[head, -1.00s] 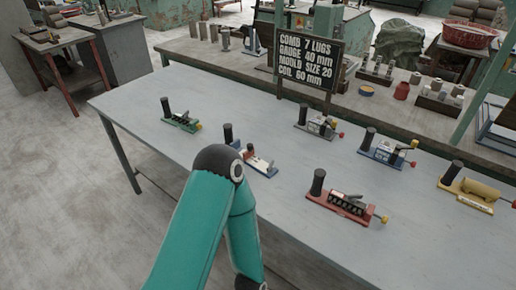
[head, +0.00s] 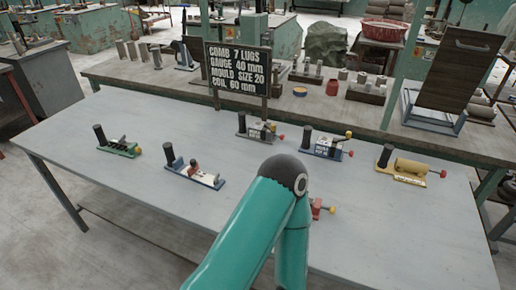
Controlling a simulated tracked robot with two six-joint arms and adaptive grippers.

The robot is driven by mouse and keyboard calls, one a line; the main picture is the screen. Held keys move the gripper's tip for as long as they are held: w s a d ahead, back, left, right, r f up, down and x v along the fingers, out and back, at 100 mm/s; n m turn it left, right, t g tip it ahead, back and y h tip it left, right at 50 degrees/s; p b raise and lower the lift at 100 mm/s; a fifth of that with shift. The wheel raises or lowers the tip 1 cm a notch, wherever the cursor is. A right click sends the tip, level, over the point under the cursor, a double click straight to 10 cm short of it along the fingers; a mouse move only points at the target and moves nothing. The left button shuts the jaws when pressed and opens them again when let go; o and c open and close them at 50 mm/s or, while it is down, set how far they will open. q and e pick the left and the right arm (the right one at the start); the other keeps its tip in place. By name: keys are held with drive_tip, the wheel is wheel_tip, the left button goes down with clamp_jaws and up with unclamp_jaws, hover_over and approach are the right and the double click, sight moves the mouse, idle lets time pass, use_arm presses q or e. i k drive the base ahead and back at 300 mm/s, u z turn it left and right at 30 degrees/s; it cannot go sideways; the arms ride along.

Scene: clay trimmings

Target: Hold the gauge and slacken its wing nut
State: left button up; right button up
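A blue-based fixture with a white plate, a dark upright post and a small red-brown part on top (head: 205,178) stands left of centre on the grey table in the head view; it looks like the gauge. Its wing nut is too small to make out for certain. Neither of my grippers shows. A teal arm of mine with a black elbow rises from the bottom edge to the right of this fixture, apart from it in the picture.
On the table (head: 130,205) stand a green fixture (head: 120,148), a grey one (head: 257,130), a blue one (head: 325,147) and a yellow one (head: 410,167). My arm mostly hides a red one (head: 317,208). A black sign (head: 238,68) reads "GAUGE 40 mm". The table's left front is clear.

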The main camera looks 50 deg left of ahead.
sight(216, 181)
drive_tip(key=u, duration=0.95)
drive_tip(key=i, duration=0.1)
drive_tip(key=z, duration=1.85)
drive_tip(key=k, duration=2.05)
drive_tip(key=u, duration=1.7)
drive_tip(key=i, duration=1.05)
